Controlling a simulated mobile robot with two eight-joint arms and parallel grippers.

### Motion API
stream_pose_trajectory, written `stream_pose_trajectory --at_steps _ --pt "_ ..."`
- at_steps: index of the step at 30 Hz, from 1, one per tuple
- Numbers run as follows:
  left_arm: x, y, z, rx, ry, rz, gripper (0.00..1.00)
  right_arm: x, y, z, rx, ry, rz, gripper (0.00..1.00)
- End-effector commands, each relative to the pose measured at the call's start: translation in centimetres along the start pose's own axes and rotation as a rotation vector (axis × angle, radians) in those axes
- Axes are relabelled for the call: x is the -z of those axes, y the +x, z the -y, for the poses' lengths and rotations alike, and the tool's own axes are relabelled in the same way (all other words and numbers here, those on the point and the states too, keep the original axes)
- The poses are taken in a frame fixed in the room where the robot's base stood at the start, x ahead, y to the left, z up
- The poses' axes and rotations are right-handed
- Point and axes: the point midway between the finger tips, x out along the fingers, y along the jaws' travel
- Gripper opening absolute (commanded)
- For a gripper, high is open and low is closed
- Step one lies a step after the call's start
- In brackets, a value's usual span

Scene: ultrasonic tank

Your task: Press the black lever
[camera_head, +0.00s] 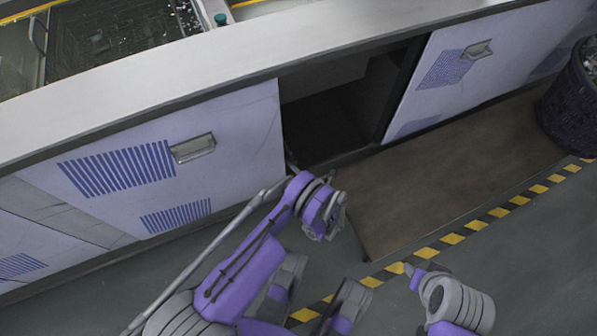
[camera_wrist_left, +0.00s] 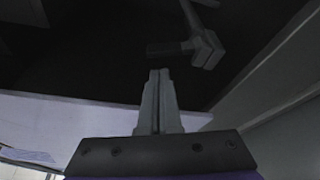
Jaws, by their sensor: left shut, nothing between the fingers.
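The black lever (camera_wrist_left: 170,48) shows in the left wrist view as a short dark handle on a grey pipe fitting (camera_wrist_left: 207,50). It lies just beyond my left fingertips; I cannot tell whether they touch it. My left gripper (camera_wrist_left: 159,74) is shut with its fingers together and empty. In the head view, my left arm reaches to the front of the open cabinet bay (camera_head: 325,115), and its fingers are hard to make out. The lever cannot be made out in the head view. Part of my right arm shows at lower right there; its gripper cannot be made out.
The bay is dark inside, between a white panel (camera_head: 235,130) with a handle and a white panel (camera_head: 445,75) at right. The metal counter (camera_head: 180,75) runs above. A brown mat (camera_head: 440,185) and a dark basket (camera_head: 570,105) are on the right.

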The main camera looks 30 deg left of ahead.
Motion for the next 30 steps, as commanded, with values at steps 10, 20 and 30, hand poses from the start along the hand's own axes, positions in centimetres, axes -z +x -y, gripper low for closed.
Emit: stream_pose_trajectory --at_steps 10,20,30 --pt "0.0 4.2 0.0 -0.001 0.000 -0.001 0.00 -0.1 0.7 0.0 0.000 0.000 -0.001 0.43" --pt "0.0 4.4 0.0 0.000 0.000 0.001 0.00 -0.1 0.7 0.0 0.000 0.000 -0.001 0.43" --pt "-0.1 4.4 -0.1 0.000 0.000 0.001 0.00 -0.1 0.6 0.0 0.000 0.000 -0.001 0.43"
